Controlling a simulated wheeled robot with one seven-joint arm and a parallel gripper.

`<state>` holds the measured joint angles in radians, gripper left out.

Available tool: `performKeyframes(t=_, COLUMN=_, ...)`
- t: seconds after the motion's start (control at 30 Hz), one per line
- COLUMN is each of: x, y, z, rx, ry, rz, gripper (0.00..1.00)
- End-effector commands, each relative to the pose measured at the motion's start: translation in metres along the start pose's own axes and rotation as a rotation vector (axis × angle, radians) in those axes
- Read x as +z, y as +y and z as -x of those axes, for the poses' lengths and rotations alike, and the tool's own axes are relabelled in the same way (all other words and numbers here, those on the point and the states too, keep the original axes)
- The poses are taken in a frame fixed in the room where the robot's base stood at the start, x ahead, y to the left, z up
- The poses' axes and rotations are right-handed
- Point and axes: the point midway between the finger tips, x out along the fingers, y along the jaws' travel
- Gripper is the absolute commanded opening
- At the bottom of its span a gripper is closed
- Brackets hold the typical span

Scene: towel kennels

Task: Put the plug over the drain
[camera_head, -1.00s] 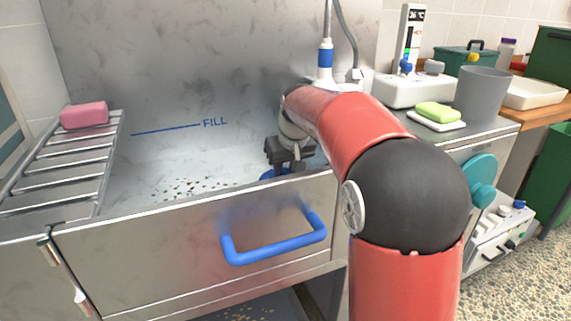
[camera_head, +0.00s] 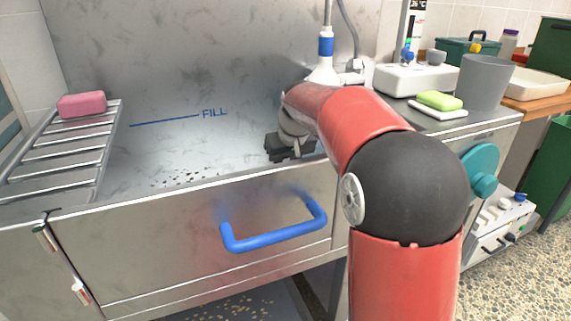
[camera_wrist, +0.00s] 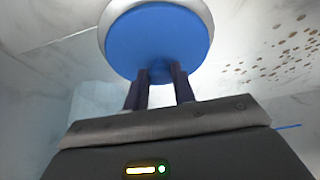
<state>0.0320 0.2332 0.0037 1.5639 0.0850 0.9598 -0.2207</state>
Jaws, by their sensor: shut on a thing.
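The plug (camera_wrist: 158,40) is a blue disc with a pale rim. In the wrist view my gripper (camera_wrist: 161,76) is shut on it, its two dark fingers at the disc's near side. In the head view my gripper (camera_head: 290,150) is low inside the steel tub, just behind the front wall, and the plug is hidden there. The drain appears as a patch of small dark holes (camera_head: 182,178) in the tub floor, left of my gripper. These holes also show at the right of the wrist view (camera_wrist: 290,48), apart from the plug.
The tub's front wall (camera_head: 150,245) with a blue handle (camera_head: 275,235) stands before the gripper. A pink soap (camera_head: 82,104) lies on a slatted rack (camera_head: 55,160) at left. A white shower head and hose (camera_head: 326,60) stand behind; a grey bin (camera_head: 484,85) is at right.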

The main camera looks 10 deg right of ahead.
Motion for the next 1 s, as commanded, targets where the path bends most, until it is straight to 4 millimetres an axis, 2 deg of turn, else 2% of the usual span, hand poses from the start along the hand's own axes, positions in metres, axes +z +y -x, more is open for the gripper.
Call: performKeyframes(t=1.0, x=0.0028, y=0.0001, z=-0.006, rx=0.0, ry=0.001, rz=0.0, gripper=0.02)
